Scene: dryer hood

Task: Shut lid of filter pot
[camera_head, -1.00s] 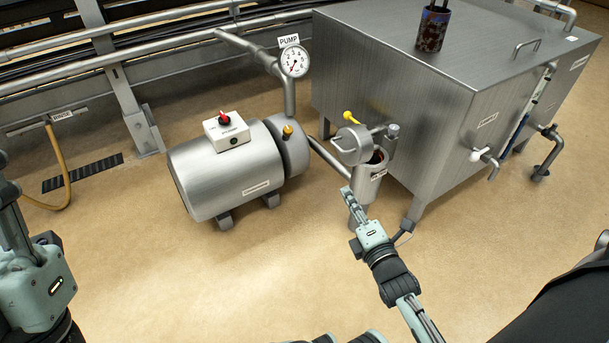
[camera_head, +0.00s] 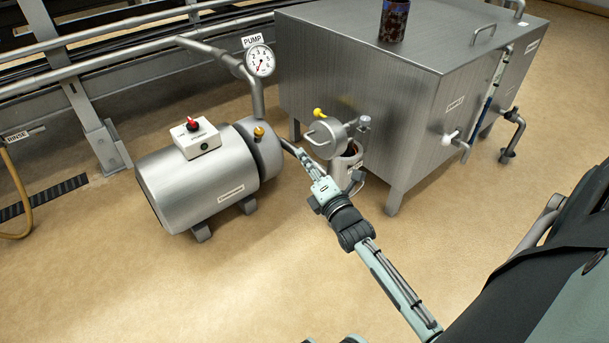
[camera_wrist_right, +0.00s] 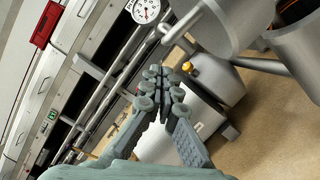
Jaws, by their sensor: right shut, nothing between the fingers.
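The filter pot (camera_head: 343,172) is a small metal pot beside the big steel tank. Its round lid (camera_head: 325,140) stands open, tilted up over the left of the mouth, with a hinge at the right. Both show at the upper right of the right wrist view, the lid (camera_wrist_right: 232,22) nearer the fingers than the pot (camera_wrist_right: 302,52). My right gripper (camera_head: 287,147) is shut and empty, its fingertips just left of and below the lid. In the right wrist view the fingers (camera_wrist_right: 160,76) come together left of the lid, apparently apart from it. My left gripper is out of view.
The pump (camera_head: 200,178) lies close left of my right gripper. A gauge (camera_head: 260,61) on a pipe stands behind it. The steel tank (camera_head: 350,75), with a yellow-knobbed fitting (camera_head: 319,112) by its front, stands behind the pot. Floor in front is clear.

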